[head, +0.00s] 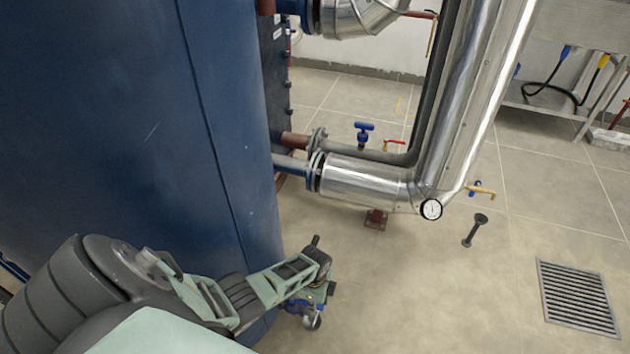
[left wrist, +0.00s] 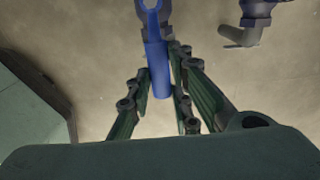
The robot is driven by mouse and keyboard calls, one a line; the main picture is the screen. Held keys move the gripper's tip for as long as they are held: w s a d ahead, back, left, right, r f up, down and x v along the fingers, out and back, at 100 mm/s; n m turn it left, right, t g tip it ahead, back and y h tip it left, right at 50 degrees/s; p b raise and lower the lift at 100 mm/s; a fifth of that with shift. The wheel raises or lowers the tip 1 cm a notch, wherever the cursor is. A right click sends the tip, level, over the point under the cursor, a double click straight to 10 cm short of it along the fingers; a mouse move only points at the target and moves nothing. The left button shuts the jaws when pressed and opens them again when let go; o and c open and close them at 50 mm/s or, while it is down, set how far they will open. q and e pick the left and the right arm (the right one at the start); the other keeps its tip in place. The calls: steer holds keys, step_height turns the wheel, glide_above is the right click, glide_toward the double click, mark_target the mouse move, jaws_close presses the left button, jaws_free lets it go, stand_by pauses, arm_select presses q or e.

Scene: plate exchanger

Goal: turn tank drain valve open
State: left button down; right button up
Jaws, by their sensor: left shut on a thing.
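The drain valve's blue lever handle (left wrist: 160,70) points down between the fingers in the left wrist view. In the head view, my left gripper (head: 318,290) is low beside the big blue tank (head: 225,170). Blue parts of the valve (head: 296,303) show there, partly hidden by my arm. My right gripper is in neither view.
A second blue fitting with a grey bent outlet (left wrist: 240,38) is close by at the top right of the wrist view. Metal-clad pipes (head: 365,180) stand right of the tank. A floor grate (head: 578,298) lies at far right.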

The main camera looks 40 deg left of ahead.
arm_select(q)
steer(key=shift+s+d, duration=0.1)
steer(key=shift+d, duration=0.05)
steer(key=c, duration=1.6)
jaws_free()
steer(key=shift+r, duration=0.1)
steer(key=shift+r, duration=0.45)
step_height(320, 180, up, 11)
steer(key=shift+f, duration=0.1)
